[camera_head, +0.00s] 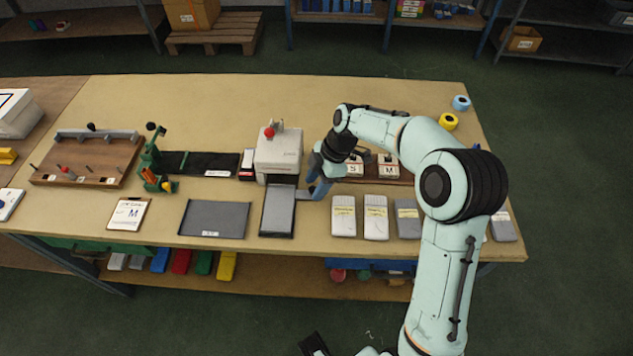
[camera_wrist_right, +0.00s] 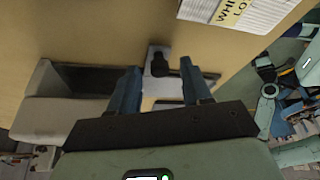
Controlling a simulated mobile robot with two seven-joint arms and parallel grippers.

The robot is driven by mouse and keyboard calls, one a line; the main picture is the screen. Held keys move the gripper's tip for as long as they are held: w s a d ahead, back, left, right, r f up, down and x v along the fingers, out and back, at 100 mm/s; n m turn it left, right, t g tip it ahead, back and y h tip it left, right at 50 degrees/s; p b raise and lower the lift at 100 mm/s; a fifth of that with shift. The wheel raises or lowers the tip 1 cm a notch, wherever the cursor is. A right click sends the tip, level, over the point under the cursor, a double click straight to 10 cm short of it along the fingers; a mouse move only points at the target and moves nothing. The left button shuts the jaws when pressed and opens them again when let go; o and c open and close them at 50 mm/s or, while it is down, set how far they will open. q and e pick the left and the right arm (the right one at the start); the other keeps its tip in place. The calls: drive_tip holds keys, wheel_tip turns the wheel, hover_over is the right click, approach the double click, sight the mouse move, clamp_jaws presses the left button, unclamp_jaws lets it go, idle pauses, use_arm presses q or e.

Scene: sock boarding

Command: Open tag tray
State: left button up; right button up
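I cannot tell for sure which part is the tag tray. A grey tab (camera_head: 303,194) sticks out beside the dark-topped tray (camera_head: 278,210), in front of the white machine (camera_head: 279,152) with a red knob. In the right wrist view, a pale metal piece with a dark knob (camera_wrist_right: 160,63) lies beyond my fingertips, between them in the picture. My right gripper (camera_head: 316,188) is low over the table at this tab. Its blue fingers (camera_wrist_right: 162,82) are apart, with nothing visibly clamped. Contact with the tab cannot be told.
A dark mat (camera_head: 214,219) lies to the left. The table's back right is mostly clear.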

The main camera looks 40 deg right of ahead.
drive_tip(key=p+v, duration=0.1)
drive_tip(key=v, duration=1.2)
drive_tip(key=shift+r+p, duration=0.2)
drive_tip(key=shift+p, duration=0.1)
drive_tip(key=shift+s+d, duration=0.1)
drive_tip(key=shift+d, duration=0.05)
